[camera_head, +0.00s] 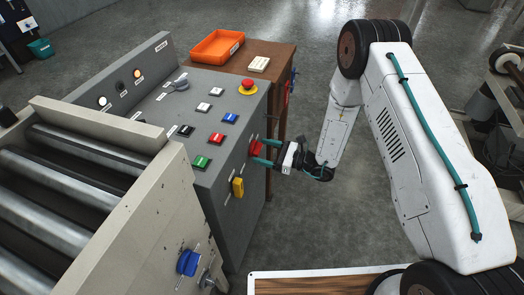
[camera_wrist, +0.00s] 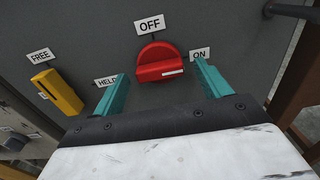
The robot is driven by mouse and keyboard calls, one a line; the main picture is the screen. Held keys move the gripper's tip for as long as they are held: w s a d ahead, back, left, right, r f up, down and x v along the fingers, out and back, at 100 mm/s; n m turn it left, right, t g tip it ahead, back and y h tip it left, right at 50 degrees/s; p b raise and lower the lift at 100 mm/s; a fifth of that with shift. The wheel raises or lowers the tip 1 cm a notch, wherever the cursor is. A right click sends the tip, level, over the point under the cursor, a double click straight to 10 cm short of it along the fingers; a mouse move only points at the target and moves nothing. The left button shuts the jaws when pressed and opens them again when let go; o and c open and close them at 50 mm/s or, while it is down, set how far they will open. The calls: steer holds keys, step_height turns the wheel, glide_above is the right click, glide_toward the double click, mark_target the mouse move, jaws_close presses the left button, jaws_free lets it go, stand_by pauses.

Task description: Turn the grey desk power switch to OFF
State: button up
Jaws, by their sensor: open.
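The power switch is a red rotary knob (camera_wrist: 155,58) on the side of the grey desk (camera_head: 228,185). It also shows in the head view (camera_head: 255,148). An OFF label (camera_wrist: 149,25) sits above it and an ON label (camera_wrist: 199,54) at its right. The knob's raised grip lies nearly level, and its white mark is at the right, toward ON. My gripper (camera_head: 264,152) is open in front of the knob, with one teal finger on each side of it in the wrist view. I cannot tell whether either finger touches it.
A yellow lever (camera_head: 237,187), with FREE and HELD labels near it, is left of the knob. The desk top carries several coloured buttons and a red emergency stop (camera_head: 248,86). A wooden table (camera_head: 270,62) with an orange tray (camera_head: 217,46) stands behind. Open floor lies to the right.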

steer(key=shift+w+a, duration=0.2)
steer(key=shift+a, duration=0.4)
steer(key=c, duration=1)
steer(key=shift+o, duration=0.2)
